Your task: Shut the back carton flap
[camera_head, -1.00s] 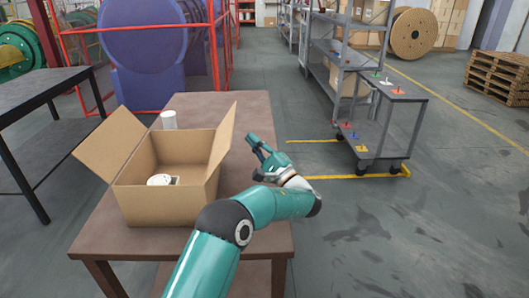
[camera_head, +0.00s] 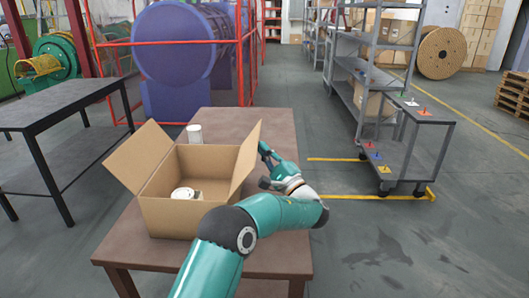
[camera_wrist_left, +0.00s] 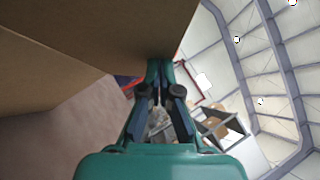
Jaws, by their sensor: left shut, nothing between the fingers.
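An open brown carton (camera_head: 185,218) stands on a brown table. One flap (camera_head: 140,158) slants out to the left and another flap (camera_head: 247,158) stands up, tilted outward, on the right; I cannot tell which is the back one. A round white item (camera_head: 183,193) lies inside the carton. My left gripper (camera_head: 262,147) is shut and empty, just right of the right flap, outside the carton; contact is unclear. In the left wrist view the shut fingers (camera_wrist_left: 160,95) are close to a large cardboard panel (camera_wrist_left: 115,25). My right gripper is not in view.
A white cylinder (camera_head: 195,134) stands on the table (camera_head: 240,119) behind the carton. A dark table (camera_head: 60,105) is at left. A grey cart (camera_head: 412,120) and shelving (camera_head: 375,55) stand at right. Bare floor lies between table and cart.

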